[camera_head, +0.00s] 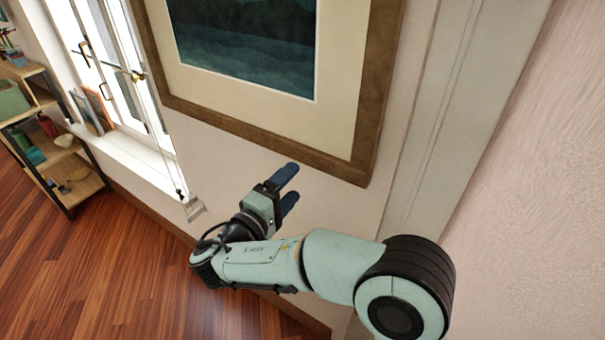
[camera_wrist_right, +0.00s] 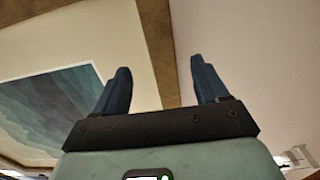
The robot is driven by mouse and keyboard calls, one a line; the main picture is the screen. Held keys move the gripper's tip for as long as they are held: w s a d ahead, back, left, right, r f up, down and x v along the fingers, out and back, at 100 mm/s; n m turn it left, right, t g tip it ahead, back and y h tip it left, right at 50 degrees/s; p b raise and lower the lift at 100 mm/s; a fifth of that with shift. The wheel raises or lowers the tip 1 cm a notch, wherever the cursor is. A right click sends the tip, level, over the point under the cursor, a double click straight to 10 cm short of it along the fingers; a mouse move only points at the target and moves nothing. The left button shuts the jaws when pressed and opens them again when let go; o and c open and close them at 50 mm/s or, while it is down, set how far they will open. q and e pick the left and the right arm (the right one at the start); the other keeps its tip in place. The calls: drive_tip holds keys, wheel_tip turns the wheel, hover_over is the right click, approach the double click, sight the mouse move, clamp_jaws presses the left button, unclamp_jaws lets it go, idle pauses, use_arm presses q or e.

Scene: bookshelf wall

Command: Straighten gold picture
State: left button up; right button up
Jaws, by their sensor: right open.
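The large picture has a brown-gold wooden frame (camera_head: 270,135), a cream mat and a dark teal seascape. It hangs on the pale wall, its lower edge slanting down to the right in the head view; its top is cut off. My right gripper (camera_head: 290,184) is open and empty just below the frame's lower edge. In the right wrist view the frame's side bar (camera_wrist_right: 159,45) runs between the open fingers of the right gripper (camera_wrist_right: 160,68). I cannot tell whether the fingers touch the frame. My left gripper is not in view.
A white trim strip (camera_head: 440,110) runs down the wall right of the picture. A bright window (camera_head: 110,75) with a sill is on the left. A shelf unit (camera_head: 70,165) with several small items stands at far left. The wooden floor (camera_head: 120,265) below is clear.

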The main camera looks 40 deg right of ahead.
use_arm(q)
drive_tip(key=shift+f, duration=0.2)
use_arm(e)
drive_tip(key=v, duration=0.5)
drive_tip(key=shift+a, duration=0.15)
